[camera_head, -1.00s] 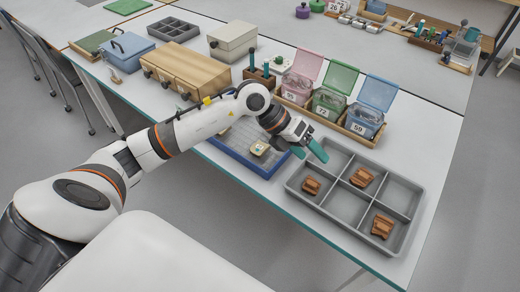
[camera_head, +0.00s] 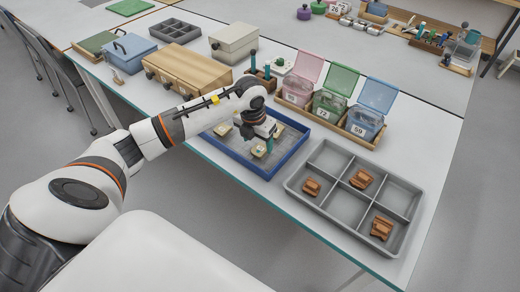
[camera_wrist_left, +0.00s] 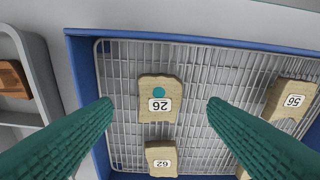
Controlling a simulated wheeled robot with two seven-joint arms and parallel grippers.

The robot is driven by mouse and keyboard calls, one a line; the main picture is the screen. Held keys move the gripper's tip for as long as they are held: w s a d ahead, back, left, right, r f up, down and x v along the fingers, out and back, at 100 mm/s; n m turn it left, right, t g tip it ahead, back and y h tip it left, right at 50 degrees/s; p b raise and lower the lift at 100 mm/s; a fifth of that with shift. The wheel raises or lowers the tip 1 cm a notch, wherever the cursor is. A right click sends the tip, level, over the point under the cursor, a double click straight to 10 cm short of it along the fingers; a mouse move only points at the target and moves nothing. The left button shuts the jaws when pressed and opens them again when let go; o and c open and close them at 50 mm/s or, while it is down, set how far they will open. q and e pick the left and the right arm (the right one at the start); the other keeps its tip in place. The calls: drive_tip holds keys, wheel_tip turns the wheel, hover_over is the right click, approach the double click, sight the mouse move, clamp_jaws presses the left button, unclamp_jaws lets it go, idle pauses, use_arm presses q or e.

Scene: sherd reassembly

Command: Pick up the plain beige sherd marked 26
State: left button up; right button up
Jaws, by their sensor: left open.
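The plain beige sherd marked 26 (camera_wrist_left: 160,105) lies on the wire mesh of the blue-rimmed tray, with a teal dot above its white label. In the head view this appears to be the sherd (camera_head: 259,151) near the tray's front right, partly below my gripper. My left gripper (camera_head: 257,143) points down over the tray. In the wrist view its two teal fingers stand open on either side of sherd 26, with nothing between them held; their height above it is hard to judge. My right gripper is not in view.
Sherd 62 (camera_wrist_left: 161,158) lies close to sherd 26, and sherd 56 (camera_wrist_left: 291,100) lies to the right in the wrist view. The tray has a raised blue rim (camera_head: 291,160). A grey compartment tray (camera_head: 330,213) with brown sherds stands to the right; lidded bins (camera_head: 329,104) stand behind.

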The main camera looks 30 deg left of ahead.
sight(260, 149)
use_arm(q)
drive_tip(key=f, duration=0.2)
drive_tip(key=w+f, duration=0.1)
drive_tip(key=f, duration=0.1)
drive_tip(key=shift+f, duration=0.25)
drive_tip(key=c, duration=1.1)
